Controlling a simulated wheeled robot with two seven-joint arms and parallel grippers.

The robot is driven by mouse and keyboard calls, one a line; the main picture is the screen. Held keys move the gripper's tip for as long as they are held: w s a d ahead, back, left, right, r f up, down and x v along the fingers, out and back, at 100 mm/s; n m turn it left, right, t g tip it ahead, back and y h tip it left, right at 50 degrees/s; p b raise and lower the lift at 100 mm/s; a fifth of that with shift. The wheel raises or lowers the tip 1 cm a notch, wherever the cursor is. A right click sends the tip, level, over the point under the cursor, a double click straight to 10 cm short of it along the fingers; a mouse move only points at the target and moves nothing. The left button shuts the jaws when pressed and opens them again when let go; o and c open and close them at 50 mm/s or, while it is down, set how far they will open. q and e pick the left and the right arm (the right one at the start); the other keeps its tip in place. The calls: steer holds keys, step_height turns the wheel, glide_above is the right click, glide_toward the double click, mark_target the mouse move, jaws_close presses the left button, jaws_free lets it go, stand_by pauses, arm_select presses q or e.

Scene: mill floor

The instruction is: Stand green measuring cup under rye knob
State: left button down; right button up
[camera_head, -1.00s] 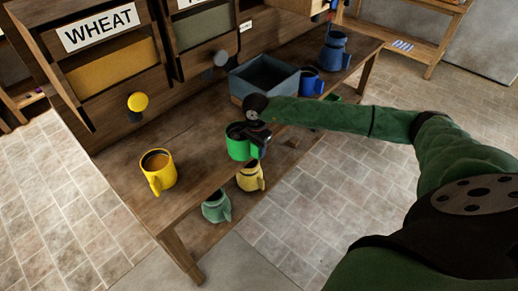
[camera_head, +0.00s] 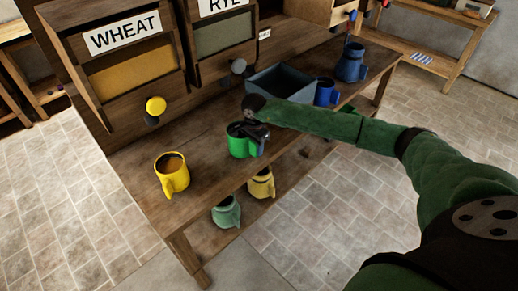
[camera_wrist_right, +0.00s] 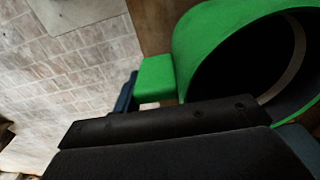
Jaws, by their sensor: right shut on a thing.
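The green measuring cup (camera_head: 240,146) is upright at the bench's front part, below and slightly right of the grey knob (camera_head: 238,66) on the bin labelled RYE (camera_head: 222,40). I cannot tell whether its base touches the bench. My right gripper (camera_head: 258,136) is shut on the cup at its right side. In the right wrist view the cup (camera_wrist_right: 205,35) shows its dark, empty-looking inside and green handle, close beside my gripper's dark finger. My left gripper is out of view.
The wooden bench (camera_head: 205,180) holds a filled yellow cup (camera_head: 172,176) at left, a grey bin (camera_head: 282,80), a blue cup (camera_head: 326,92) and a blue jug (camera_head: 351,62) at right. A yellow knob (camera_head: 155,106) is under the WHEAT label. Two jugs stand on the lower shelf.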

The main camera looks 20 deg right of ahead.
steer(key=shift+w+a+f, duration=0.1)
steer(key=shift+w+a, duration=0.1)
steer(key=shift+w, duration=0.3)
steer(key=shift+w+a, duration=0.2)
steer(key=shift+w, duration=0.3)
steer(key=shift+w+a+f, duration=0.1)
steer(key=shift+w+a, duration=0.2)
steer(key=shift+w, duration=0.5)
steer(key=shift+w+a+f, duration=0.1)
steer(key=shift+w+a, duration=0.15)
steer(key=shift+w, duration=0.5)
steer(key=shift+w+a, duration=0.25)
steer(key=shift+w, duration=0.4)
steer(key=shift+f+b, duration=0.3)
steer(key=shift+b, duration=0.1)
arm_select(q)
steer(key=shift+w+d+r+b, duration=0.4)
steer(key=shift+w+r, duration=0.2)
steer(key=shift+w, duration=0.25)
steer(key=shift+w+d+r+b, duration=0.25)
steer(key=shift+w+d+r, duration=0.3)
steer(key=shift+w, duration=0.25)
arm_select(e)
steer(key=shift+f, duration=0.55)
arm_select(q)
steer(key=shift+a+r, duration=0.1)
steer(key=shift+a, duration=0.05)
arm_select(e)
steer(key=o, duration=1.5)
steer(key=shift+c, duration=0.2)
